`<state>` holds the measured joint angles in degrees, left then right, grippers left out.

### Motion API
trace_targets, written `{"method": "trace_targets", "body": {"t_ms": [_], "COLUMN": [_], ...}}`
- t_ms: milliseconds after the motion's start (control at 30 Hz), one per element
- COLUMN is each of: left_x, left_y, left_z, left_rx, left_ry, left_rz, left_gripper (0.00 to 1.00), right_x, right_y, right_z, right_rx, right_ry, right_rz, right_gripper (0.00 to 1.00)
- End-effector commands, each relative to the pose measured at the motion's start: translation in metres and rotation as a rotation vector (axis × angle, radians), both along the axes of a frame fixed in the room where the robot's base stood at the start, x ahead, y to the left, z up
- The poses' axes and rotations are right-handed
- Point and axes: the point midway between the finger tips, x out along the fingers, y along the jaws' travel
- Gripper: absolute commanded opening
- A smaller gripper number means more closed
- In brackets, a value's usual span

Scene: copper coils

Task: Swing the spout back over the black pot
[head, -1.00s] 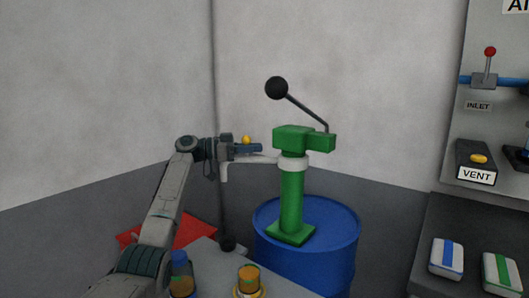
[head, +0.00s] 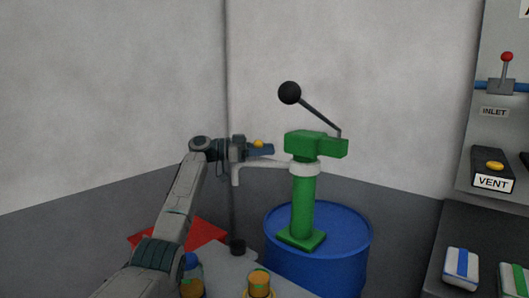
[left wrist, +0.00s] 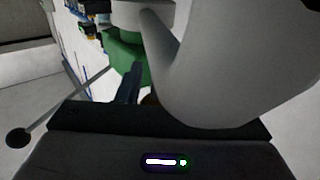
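The white spout (head: 278,164) runs left from the collar of the green pump (head: 302,205); its outlet bends down. In the head view this outlet is above the small black pot (head: 238,248), which stands low near the wall corner; exact alignment in depth cannot be told. My left gripper (head: 262,149) is at the spout, just above it in the head view. In the left wrist view the spout (left wrist: 215,60) fills the right side close up, beside one dark finger; the other finger is hidden, so grip or contact cannot be told. My right gripper is out of view.
The pump stands on a blue drum (head: 345,262); its lever with a black ball (head: 290,93) rises up left. A red sheet (head: 200,233), orange-topped pieces (head: 259,284) and a right-hand wall panel (head: 490,130) are nearby.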

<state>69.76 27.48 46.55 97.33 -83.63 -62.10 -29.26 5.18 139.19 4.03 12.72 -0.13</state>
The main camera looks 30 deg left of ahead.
Motion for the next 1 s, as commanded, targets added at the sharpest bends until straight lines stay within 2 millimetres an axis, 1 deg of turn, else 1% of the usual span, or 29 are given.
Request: {"method": "trace_targets", "body": {"t_ms": [133,233,500,600,700,800,1000], "left_x": [-0.001,-0.006,-0.031,-0.04,-0.046,-0.05,-0.051], "left_y": [0.003,0.012,0.06,0.075,0.086,0.093,0.095], "left_z": [-0.003,-0.003,-0.001,-0.001,0.0,0.0,0.0], "left_rx": [0.001,0.001,0.001,0.002,0.0,0.0,0.001], "left_ry": [0.004,0.004,0.002,0.001,0.0,-0.001,-0.002], "left_rz": [0.0,0.0,0.003,0.002,0.001,0.0,-0.001], "left_gripper": [0.34,0.34,0.34,0.34,0.34,0.34,0.34], "right_x": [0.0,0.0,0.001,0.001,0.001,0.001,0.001], "right_y": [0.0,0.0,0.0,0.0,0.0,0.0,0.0], "right_z": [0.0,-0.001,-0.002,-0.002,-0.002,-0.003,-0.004], "right_rx": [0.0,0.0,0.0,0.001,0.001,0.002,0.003], "right_ry": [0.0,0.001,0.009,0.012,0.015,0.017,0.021], "right_rz": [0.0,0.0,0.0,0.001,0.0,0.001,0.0], "right_gripper": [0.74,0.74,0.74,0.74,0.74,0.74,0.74]}}
